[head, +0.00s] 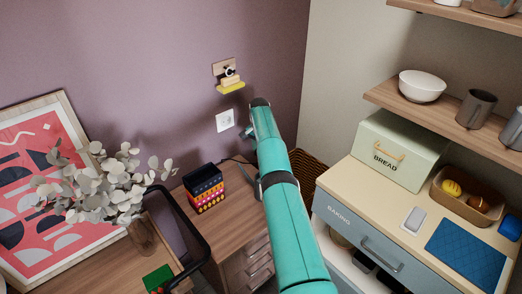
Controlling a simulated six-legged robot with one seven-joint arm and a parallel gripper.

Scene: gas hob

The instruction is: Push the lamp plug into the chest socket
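A white wall socket (225,120) is on the mauve wall, above a wooden chest of drawers (232,232). A thin dark cable (238,159) shows above the chest top, just left of my arm, and passes out of sight behind it. The lamp plug and the lamp are not visible. My teal arm reaches up towards the wall, and its far end appears just right of the socket. My gripper's fingers are hidden behind the arm, so what they hold cannot be seen.
A dark patterned box (204,188) stands on the chest. A small wooden holder with a yellow item (231,86) hangs above the socket. Left are a leafy vase (142,236) and a framed print (45,190). Right are a counter (378,208) with a bread bin (395,150) and shelves.

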